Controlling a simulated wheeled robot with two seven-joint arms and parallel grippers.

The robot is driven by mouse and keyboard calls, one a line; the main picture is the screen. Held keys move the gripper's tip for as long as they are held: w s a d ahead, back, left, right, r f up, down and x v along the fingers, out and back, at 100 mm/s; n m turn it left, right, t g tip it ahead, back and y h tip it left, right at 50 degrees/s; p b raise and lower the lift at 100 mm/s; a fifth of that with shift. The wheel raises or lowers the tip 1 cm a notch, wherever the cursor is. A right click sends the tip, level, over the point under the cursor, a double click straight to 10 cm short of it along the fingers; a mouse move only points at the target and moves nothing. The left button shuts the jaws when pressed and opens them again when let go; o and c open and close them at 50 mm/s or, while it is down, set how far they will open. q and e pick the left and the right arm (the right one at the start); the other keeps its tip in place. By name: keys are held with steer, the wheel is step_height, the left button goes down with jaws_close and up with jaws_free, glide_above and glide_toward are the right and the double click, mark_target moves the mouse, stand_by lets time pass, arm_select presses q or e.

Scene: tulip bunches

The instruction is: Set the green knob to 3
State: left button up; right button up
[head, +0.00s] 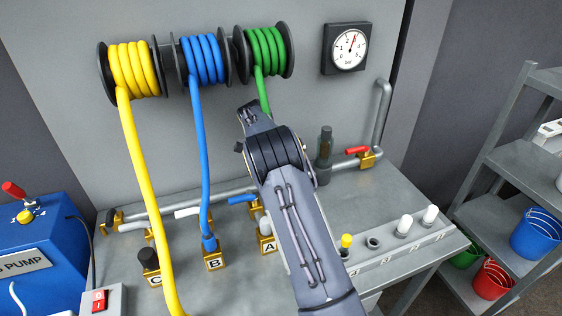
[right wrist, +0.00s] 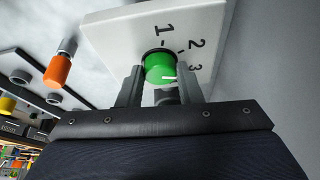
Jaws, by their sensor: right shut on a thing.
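The green knob (right wrist: 160,68) sits on a white plate (right wrist: 120,28) marked 1, 2 and 3 in the right wrist view. Its white pointer line is on the lower right of the knob, toward the side of the 3; I cannot tell whether it lines up exactly with that mark. My right gripper (right wrist: 160,85) is shut on the knob, one finger on each side. In the head view an arm of mine reaches up the middle, and neither the knob nor any gripper's fingers can be made out there. My left gripper is not in view.
Yellow, blue and green hose reels (head: 267,52) hang on the grey wall beside a round gauge (head: 347,47). Pipes and valves run along the grey bench (head: 400,190). A blue pump (head: 40,240) stands left, shelves with buckets right.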

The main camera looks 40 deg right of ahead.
steer(key=shift+m+p, duration=0.35)
steer(key=shift+m, duration=0.45)
steer(key=shift+w, duration=0.1)
steer(key=o, duration=1)
steer(key=v, duration=0.2)
steer(key=shift+w+a+r, duration=0.1)
steer(key=shift+w+r, duration=0.1)
steer(key=shift+r, duration=0.2)
steer(key=shift+w+a, duration=1)
steer(key=shift+a, duration=0.7)
steer(key=shift+w+a, duration=1.05)
steer(key=shift+a, duration=0.7)
steer(key=shift+w+a, duration=1)
steer(key=shift+a, duration=0.7)
steer(key=shift+g, duration=0.3)
